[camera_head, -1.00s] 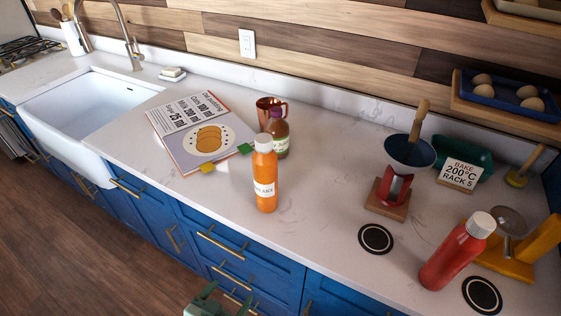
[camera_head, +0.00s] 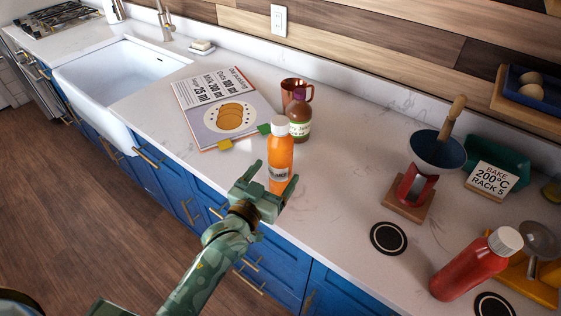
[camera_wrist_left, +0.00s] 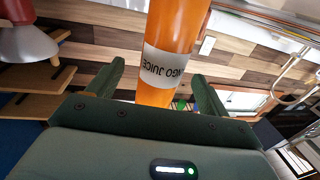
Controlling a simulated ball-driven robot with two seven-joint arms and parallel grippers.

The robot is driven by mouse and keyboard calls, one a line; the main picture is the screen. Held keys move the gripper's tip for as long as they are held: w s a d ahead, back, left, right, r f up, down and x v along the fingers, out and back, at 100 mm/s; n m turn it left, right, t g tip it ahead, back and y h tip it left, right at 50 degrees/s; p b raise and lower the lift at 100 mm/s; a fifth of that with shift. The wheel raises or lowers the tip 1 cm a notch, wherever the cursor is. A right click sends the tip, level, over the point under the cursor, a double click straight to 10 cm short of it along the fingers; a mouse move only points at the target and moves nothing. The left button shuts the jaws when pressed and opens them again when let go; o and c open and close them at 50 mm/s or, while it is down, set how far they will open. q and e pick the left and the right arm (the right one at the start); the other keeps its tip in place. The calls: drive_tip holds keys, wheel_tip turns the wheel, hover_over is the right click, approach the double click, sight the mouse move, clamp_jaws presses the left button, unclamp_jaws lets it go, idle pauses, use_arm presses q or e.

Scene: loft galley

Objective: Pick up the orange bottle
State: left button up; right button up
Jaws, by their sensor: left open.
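The orange bottle (camera_head: 280,152) stands upright on the white counter, with a white cap and a pale label. My left gripper (camera_head: 272,180) is in front of it, and its fingers partly cover the bottle's lower part. In the left wrist view the orange bottle (camera_wrist_left: 172,45) with its juice label lies ahead, between the lines of the two open fingers of the left gripper (camera_wrist_left: 158,85). I cannot tell how far it reaches between them. My right gripper is not in view.
A brown bottle (camera_head: 298,122) and a copper mug (camera_head: 290,92) stand close behind the orange bottle. An open recipe book (camera_head: 242,121) lies left. A red bottle (camera_head: 468,268) and a red stand (camera_head: 413,188) with a blue bowl are right. Bare counter lies between.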

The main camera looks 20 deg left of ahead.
sight(281, 161)
use_arm(q)
drive_tip(key=w, duration=0.5)
drive_tip(key=shift+d+b, duration=0.3)
drive_tip(key=shift+b, duration=0.05)
drive_tip(key=shift+s+r, duration=0.1)
drive_tip(key=shift+s, duration=0.05)
drive_tip(key=shift+c, duration=0.9)
drive_tip(key=shift+r, duration=0.1)
drive_tip(key=c, duration=1.2)
